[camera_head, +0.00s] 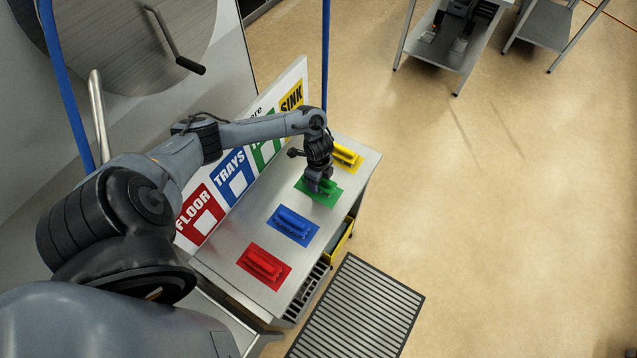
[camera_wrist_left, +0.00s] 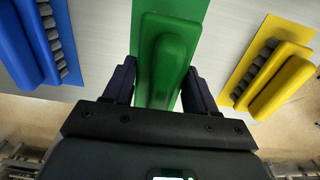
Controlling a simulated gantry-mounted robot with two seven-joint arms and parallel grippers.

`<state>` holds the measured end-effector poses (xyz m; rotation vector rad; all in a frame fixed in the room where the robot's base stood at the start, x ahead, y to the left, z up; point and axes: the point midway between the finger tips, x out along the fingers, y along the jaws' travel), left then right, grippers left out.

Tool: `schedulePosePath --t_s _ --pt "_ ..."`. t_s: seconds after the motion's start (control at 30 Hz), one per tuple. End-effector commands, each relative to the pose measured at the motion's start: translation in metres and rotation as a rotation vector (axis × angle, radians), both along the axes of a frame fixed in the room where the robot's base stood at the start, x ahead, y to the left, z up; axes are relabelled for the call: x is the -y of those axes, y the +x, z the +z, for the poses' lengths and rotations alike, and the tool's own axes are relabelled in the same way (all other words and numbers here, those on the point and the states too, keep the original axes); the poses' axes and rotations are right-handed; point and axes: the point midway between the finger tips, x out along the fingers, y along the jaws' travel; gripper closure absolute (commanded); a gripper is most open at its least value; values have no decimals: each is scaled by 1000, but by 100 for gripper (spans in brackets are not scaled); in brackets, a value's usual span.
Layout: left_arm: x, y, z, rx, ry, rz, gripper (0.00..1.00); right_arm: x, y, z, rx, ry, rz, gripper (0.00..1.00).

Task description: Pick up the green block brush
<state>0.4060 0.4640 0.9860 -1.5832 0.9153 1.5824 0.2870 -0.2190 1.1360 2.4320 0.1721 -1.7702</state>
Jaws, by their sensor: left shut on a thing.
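The green block brush (camera_wrist_left: 167,62) lies on its green mat, lengthwise between the two fingers of my left gripper (camera_wrist_left: 163,88) in the left wrist view. In the head view my left gripper (camera_head: 316,184) is down over the green mat (camera_head: 325,197) and hides much of the brush. The gripper is shut on the brush. I cannot tell any gap between the brush and the mat. My right gripper is not in view.
A yellow brush (camera_head: 346,155), a blue brush (camera_head: 294,224) and a red brush (camera_head: 263,263) lie on matching mats along the steel table (camera_head: 226,262). A labelled board (camera_head: 233,175) stands along its back edge. Floor right of the table is open, with a grate (camera_head: 358,310).

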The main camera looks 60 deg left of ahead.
Motion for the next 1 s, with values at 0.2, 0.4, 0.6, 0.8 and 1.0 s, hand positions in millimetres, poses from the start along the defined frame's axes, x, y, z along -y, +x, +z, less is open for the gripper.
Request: schedulePosePath --t_s 0.2,0.4,0.6,0.8,1.0 --pt "35 -10 31 2 -2 -9 75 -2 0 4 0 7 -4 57" --pt "72 -20 56 4 0 -7 75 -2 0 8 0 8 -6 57" --pt "98 -28 73 2 1 -4 75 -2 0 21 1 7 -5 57" --pt "110 -32 78 0 0 -1 75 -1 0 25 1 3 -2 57" --pt "112 -33 79 0 0 -1 75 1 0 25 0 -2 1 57"
